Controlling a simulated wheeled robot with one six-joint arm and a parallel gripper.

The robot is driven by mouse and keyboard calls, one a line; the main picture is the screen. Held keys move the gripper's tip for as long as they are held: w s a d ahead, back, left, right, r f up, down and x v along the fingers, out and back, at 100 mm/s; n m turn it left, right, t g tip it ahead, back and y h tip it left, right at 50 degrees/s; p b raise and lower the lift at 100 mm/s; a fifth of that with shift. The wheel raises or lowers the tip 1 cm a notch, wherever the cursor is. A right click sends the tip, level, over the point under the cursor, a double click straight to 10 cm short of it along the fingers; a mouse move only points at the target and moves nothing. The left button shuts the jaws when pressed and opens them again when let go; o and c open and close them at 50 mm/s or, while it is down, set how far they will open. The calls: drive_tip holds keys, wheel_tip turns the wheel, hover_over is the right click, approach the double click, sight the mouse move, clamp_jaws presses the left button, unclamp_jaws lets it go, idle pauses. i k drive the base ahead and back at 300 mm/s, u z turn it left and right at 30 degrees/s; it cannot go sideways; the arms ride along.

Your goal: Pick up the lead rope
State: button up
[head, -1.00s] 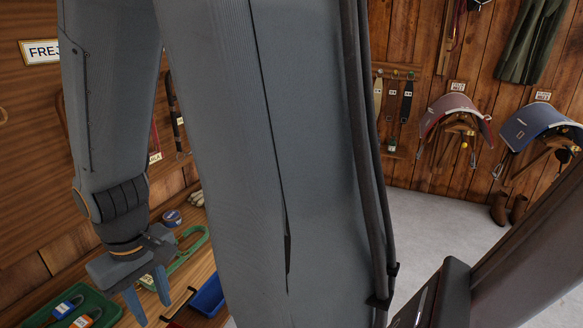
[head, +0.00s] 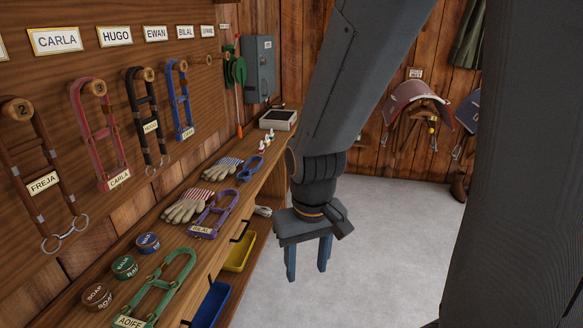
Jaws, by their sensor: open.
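My gripper (head: 308,268) hangs open and empty, fingers down, over the grey floor to the right of the wooden bench (head: 215,235). No lead rope can be made out for sure. A green coiled thing (head: 234,70) hangs on the back of the left wall beside an orange strip; I cannot tell whether it is rope. A small pale bundle (head: 263,211) shows at the bench's lower right edge, too small to identify. My arm hides part of the room behind it.
On the bench are a green halter (head: 165,287), a purple halter (head: 213,212), gloves (head: 185,206) and several round tins (head: 97,296). Below are yellow (head: 240,250) and blue (head: 209,305) bins. Halters hang on the left wall. The floor (head: 370,240) is clear.

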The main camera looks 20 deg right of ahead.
sight(247, 171)
drive_tip(key=z, duration=0.8)
drive_tip(key=i, duration=2)
drive_tip(key=u, duration=0.45)
